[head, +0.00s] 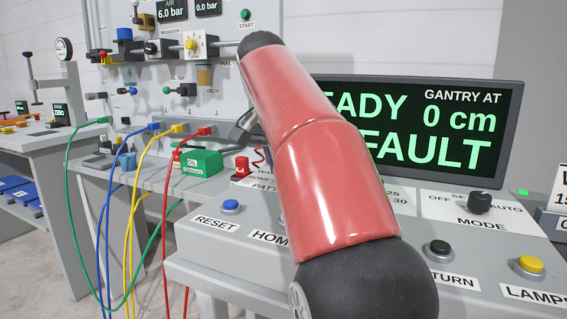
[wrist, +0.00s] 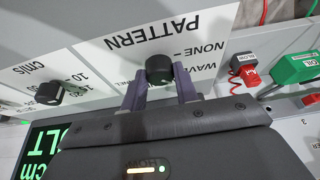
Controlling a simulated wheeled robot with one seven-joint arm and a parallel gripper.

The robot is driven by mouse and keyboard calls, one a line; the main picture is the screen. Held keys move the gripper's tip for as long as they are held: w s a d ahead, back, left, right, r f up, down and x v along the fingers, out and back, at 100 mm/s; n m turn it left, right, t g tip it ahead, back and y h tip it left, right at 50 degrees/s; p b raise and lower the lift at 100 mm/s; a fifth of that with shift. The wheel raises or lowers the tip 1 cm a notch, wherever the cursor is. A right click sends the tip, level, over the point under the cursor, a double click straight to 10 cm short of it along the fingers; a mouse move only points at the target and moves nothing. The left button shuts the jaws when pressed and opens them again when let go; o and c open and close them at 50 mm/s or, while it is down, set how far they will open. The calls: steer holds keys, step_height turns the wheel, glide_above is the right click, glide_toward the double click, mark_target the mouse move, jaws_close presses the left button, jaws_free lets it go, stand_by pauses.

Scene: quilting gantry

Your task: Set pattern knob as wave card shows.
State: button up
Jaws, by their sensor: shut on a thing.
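The black pattern knob (wrist: 158,68) stands on the white PATTERN plate (wrist: 205,38) in the wrist view. I cannot read which way the knob points. In the head view my red arm hides the knob and gripper; part of the PATTERN plate (head: 243,183) shows to its left.
A second black knob (wrist: 49,92) is beside the pattern knob. The console has a mode knob (head: 480,202), a RESET button (head: 231,206) and a LAMPS button (head: 529,264). The screen (head: 440,125) stands behind. A green oil box (head: 201,163) and hoses are to the left.

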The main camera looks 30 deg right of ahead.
steer(key=o, duration=1)
steer(key=shift+v, duration=3.85)
steer(key=shift+s, duration=0.1)
